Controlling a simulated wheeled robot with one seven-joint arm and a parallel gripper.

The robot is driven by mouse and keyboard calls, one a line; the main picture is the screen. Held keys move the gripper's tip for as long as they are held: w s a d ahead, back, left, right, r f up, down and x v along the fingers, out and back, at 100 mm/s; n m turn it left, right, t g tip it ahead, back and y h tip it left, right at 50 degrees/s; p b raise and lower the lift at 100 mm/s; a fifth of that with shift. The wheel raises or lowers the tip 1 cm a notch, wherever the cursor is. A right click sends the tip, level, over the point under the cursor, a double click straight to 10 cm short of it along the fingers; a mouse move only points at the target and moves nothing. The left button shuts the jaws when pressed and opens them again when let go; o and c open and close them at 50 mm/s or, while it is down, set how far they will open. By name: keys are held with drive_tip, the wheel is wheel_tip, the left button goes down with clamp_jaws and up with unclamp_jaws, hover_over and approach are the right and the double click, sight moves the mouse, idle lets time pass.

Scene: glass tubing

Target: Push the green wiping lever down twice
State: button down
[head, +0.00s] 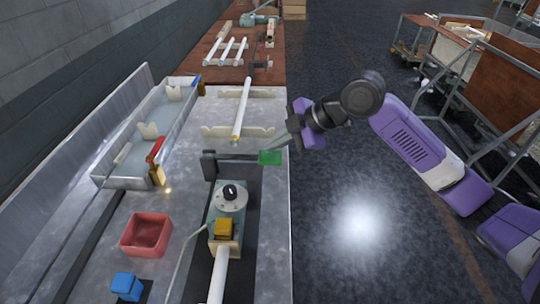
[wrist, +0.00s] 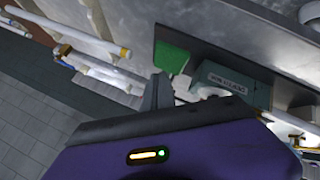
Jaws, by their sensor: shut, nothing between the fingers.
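The green wiping lever (head: 270,158) is a flat green pad at the right end of a dark horizontal bar, above the bench's right edge. It also shows in the wrist view (wrist: 171,57), just beyond the fingertips. My gripper (head: 280,142) is shut and empty, reaching in from the right, with its tips close to the pad's upper side. I cannot tell whether they touch it. In the wrist view the grey fingers (wrist: 160,92) point up toward the pad, and part of the machine behind is hidden by the gripper body.
A grey-green machine (head: 230,195) with a black knob and an orange block stands below the lever. A glass tube (head: 243,105) lies on white notched rests behind it. A red bin (head: 147,234), a blue block (head: 126,285) and a water trough (head: 150,130) are to the left.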

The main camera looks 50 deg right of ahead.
sight(277, 157)
drive_tip(key=shift+f, duration=0.15)
drive_tip(key=shift+f+b, duration=0.3)
drive_tip(key=shift+b, duration=0.3)
drive_tip(key=shift+f+b, duration=2.25)
drive_tip(key=shift+b, duration=0.05)
idle(2.2)
drive_tip(key=shift+r, duration=0.15)
idle(0.4)
drive_tip(key=shift+r+p, duration=1.7)
drive_tip(key=shift+r, duration=0.9)
drive_tip(key=shift+r+p, duration=1.5)
drive_tip(key=shift+r, duration=0.95)
